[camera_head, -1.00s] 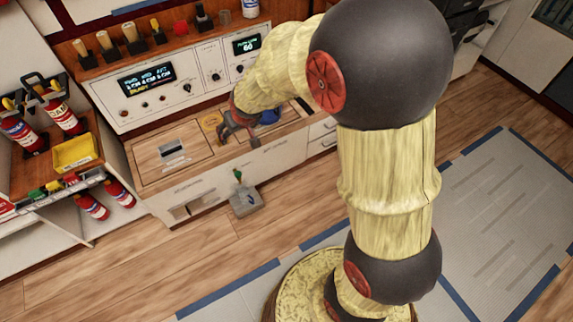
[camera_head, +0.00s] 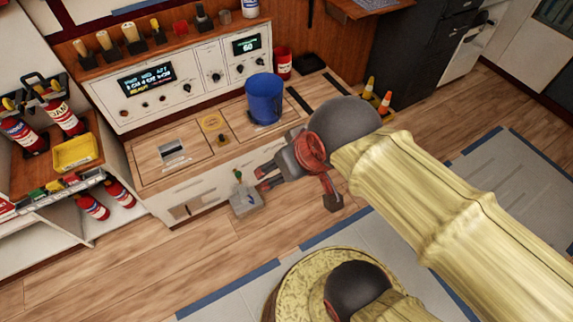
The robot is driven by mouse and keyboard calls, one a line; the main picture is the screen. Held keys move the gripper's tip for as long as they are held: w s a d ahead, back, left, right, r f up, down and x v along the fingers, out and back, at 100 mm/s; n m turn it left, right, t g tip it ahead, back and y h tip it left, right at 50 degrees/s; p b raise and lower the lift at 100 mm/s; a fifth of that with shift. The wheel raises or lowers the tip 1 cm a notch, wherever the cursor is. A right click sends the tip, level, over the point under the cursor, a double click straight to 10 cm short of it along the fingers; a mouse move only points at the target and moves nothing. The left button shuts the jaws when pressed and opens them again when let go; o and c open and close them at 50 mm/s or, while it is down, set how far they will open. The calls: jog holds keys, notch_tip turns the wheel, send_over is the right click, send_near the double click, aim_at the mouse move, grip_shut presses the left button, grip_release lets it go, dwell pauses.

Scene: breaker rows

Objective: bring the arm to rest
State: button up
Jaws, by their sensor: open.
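My gripper (camera_head: 299,191) is in the middle of the head view, with its dark fingers spread apart and nothing seen between them. It hangs in front of the wooden counter (camera_head: 150,172), over its front edge and the floor as seen here. My arm (camera_head: 440,195) reaches in from the right, with a large dark joint behind the red-hubbed wrist. A blue bucket (camera_head: 264,100) stands upright on the counter, behind and to the left of the wrist, and looks apart from the gripper.
A control panel (camera_head: 190,85) with two displays backs the counter. A grey pedal box (camera_head: 246,201) is on the floor in front. A shelf with fire extinguishers (camera_head: 58,112) and a yellow tray (camera_head: 75,153) is at left. Orange cones (camera_head: 385,102) stand beyond my wrist.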

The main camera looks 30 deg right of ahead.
notch_tip(320, 180, up, 7)
jog(key=p, duration=0.6)
jog(key=shift+f+p, duration=0.2)
jog(key=shift+p, duration=0.1)
jog(key=shift+w, duration=0.1)
dwell(1.2)
